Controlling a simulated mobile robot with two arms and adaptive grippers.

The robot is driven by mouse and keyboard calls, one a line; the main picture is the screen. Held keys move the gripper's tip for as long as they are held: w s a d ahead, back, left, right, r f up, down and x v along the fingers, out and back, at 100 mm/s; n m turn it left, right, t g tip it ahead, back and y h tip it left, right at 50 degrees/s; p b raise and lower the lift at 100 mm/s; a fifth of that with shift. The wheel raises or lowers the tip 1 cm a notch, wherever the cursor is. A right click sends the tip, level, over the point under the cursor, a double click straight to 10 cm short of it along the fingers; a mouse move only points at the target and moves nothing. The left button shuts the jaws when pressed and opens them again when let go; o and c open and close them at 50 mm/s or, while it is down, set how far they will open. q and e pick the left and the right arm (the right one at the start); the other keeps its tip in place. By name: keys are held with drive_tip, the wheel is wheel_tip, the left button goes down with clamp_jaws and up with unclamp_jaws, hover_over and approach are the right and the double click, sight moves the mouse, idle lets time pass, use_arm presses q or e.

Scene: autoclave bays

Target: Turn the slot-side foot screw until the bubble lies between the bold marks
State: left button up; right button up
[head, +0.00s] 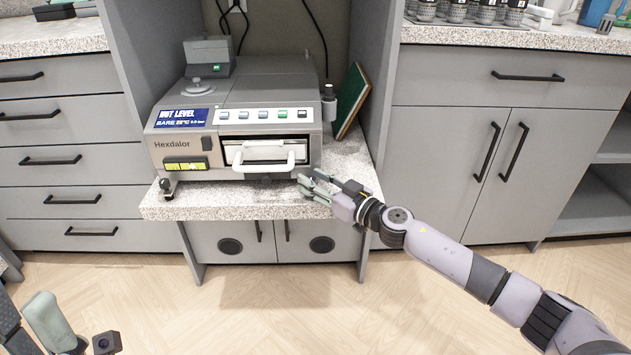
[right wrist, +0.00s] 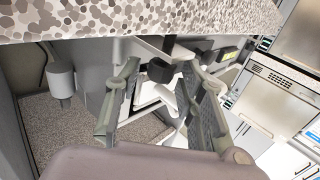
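The grey Hexdalor steriliser (head: 240,115) stands on a speckled shelf; its display (head: 183,118) reads NOT LEVEL. The yellow level vial (head: 187,163) is on its left front; bubble and marks are too small to tell. A dark foot screw (head: 167,188) shows under the left front corner. My right gripper (head: 315,184) is at the right front corner, hiding the foot there. In the right wrist view, the fingers of my right gripper (right wrist: 161,75) are apart, with a dark knob (right wrist: 160,70) between them; contact is unclear. My left gripper (head: 75,340) is partly cut off at lower left.
A white door handle (head: 268,158) projects just left of my right gripper. A green book or board (head: 351,100) leans behind, against the bay's right wall. Grey side panels (head: 148,50) enclose the bay. The floor (head: 270,310) in front is clear.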

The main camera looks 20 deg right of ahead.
clamp_jaws()
idle(0.4)
